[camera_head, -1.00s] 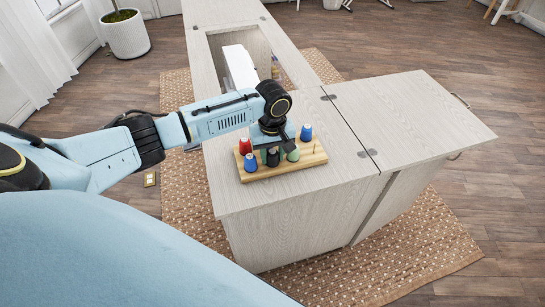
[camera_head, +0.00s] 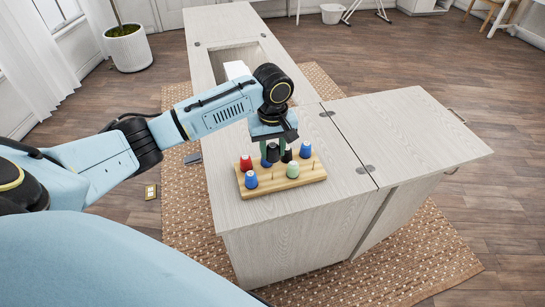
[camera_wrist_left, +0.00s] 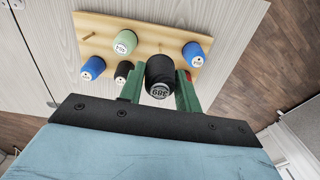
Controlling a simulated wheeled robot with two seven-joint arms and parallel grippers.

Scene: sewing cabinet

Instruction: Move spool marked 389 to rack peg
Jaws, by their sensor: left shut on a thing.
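My left gripper (camera_head: 273,155) is shut on a dark grey spool (camera_wrist_left: 161,76); its end label reads 389, upside down in the wrist view. The held spool (camera_head: 272,152) appears raised over the back of the wooden peg rack (camera_head: 312,176). In the wrist view the green fingers (camera_wrist_left: 161,92) grip its sides. One bare peg (camera_head: 313,165) stands at the rack's right end; another bare peg (camera_wrist_left: 160,47) shows in the wrist view, between the green spool and a blue one. My right gripper is not in view.
The rack also bears a red spool (camera_head: 246,163), a blue one (camera_head: 251,180), a green one (camera_head: 292,169), a black one (camera_head: 287,155) and another blue one (camera_head: 305,150). The cabinet top (camera_head: 405,130) to the right is clear.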

